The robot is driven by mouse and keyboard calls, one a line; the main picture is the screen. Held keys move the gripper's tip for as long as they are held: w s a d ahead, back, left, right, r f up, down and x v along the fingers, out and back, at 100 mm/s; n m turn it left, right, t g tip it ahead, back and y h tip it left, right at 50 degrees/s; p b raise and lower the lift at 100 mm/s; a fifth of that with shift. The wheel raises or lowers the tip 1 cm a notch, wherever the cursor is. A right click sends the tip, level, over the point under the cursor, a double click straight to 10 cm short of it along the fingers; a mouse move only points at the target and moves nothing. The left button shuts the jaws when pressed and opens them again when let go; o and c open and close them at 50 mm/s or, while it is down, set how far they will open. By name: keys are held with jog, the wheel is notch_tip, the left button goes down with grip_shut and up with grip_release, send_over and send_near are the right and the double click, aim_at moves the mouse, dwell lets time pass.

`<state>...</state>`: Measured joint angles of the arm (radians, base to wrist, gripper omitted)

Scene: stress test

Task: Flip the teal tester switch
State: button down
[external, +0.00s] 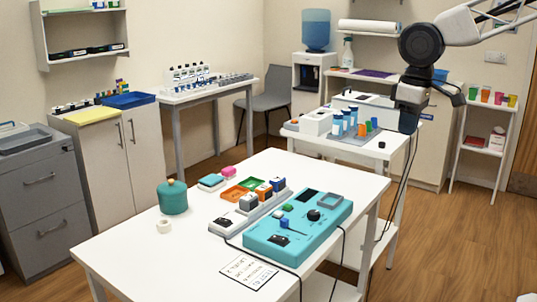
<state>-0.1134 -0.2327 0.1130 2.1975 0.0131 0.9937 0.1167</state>
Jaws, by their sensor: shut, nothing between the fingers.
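The teal tester box (262,232) lies on the white table at the front right. Its top carries a round black knob (314,214), a small blue piece (285,222), a small green piece (288,208) and a black part (281,240) near its front end. I cannot tell which of these is the switch. My black gripper (408,123) hangs high at the upper right, well above and apart from the tester. It is shut and holds nothing visible.
A grey rack (232,220) with coloured blocks stands close left of the tester. A teal pot (173,197), a white roll (164,226) and a printed sheet (249,272) share the table. Cables hang off its edge. A second table (380,150) with bottles stands behind.

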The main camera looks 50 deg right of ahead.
jog(key=w+a+f+g, duration=0.1)
jog(key=w+a+f, duration=0.25)
jog(key=w, duration=0.35)
jog(key=w+a+f, duration=0.2)
jog(key=w+a, duration=0.2)
jog(key=w, duration=0.3)
jog(key=g, duration=0.1)
send_over(283, 239)
jog(key=w, duration=0.2)
notch_tip(283, 239, down, 8)
jog(key=shift+w, duration=0.15)
jog(key=shift+f, duration=0.1)
jog(key=f, duration=0.4)
jog(key=s+f, duration=0.1)
jog(key=f, duration=0.4)
jog(key=s+f, duration=0.1)
jog(key=f, duration=0.3)
jog(key=shift+f, duration=0.4)
jog(key=shift+f, duration=0.1)
